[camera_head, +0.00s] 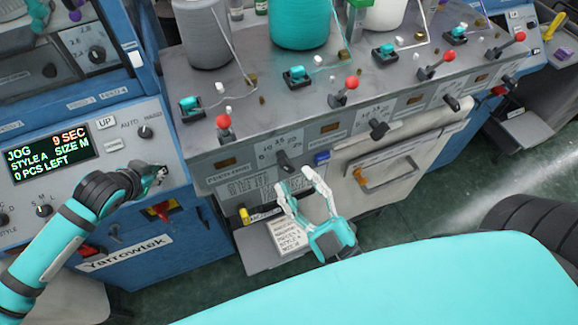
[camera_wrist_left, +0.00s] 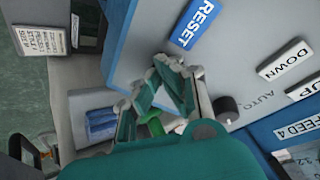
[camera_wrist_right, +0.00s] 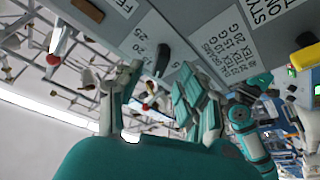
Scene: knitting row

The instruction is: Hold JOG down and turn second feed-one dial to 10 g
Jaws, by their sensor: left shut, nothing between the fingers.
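My left gripper (camera_head: 160,173) is shut and empty at the right end of the blue machine's grey control panel; its tips also show in the left wrist view (camera_wrist_left: 168,66), near the RESET label. The JOG button is not clearly seen and may be hidden by the fingers. The display (camera_head: 48,158) reads JOG, 9 SEC, STYLE A, SIZE M, 0 PCS LEFT. My right gripper (camera_head: 293,181) is open and empty, just below a black feed dial (camera_head: 288,163). In the right wrist view that dial (camera_wrist_right: 162,60) lies ahead between the fingertips, apart from them, beside a number scale.
More black dials (camera_head: 379,130) sit farther right on the grey machine front. Red-knobbed levers (camera_head: 224,123) and yarn cones (camera_head: 299,22) stand above. An orange-handled door (camera_head: 402,165) is below.

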